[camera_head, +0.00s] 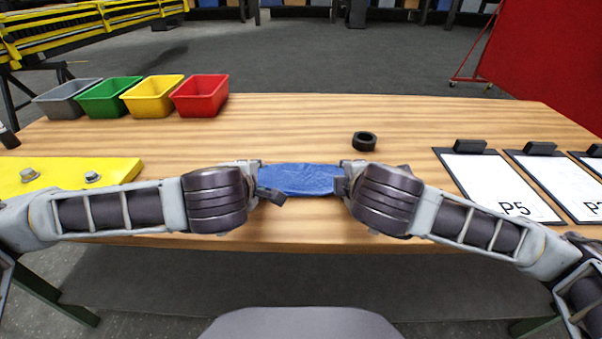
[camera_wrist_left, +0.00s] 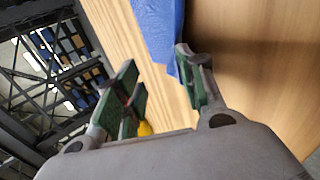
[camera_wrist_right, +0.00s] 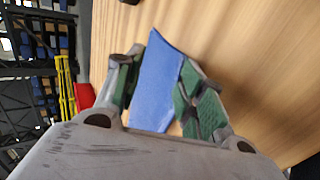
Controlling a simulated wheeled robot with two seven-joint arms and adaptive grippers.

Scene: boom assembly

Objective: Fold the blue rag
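Grey, green, yellow and red bins (camera_head: 202,95) stand at the back left. A black ring (camera_head: 364,141) sits behind the rag. Clipboards (camera_head: 497,186) lie at the right, and a yellow plate with bolts (camera_head: 70,174) at the left. The table's middle is largely clear.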

